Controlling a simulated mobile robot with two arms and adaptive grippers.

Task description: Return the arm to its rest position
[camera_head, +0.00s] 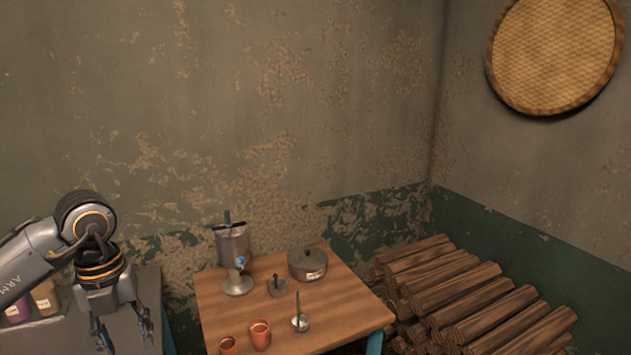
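My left gripper (122,325) hangs at the lower left, fingers pointing down and spread apart with nothing visible between them. It is over or in front of the grey counter, left of the wooden table (221,300), and apart from the things on it. My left arm comes in from the left edge, bent downward at the wrist. My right gripper does not show.
The table holds a metal dispenser (232,246), a lidded pot (307,265), a small pot (277,287), a ladle-like utensil (299,322) and clay cups (260,334). Bottles (45,299) stand on the counter (62,335). Stacked logs (465,295) lie right.

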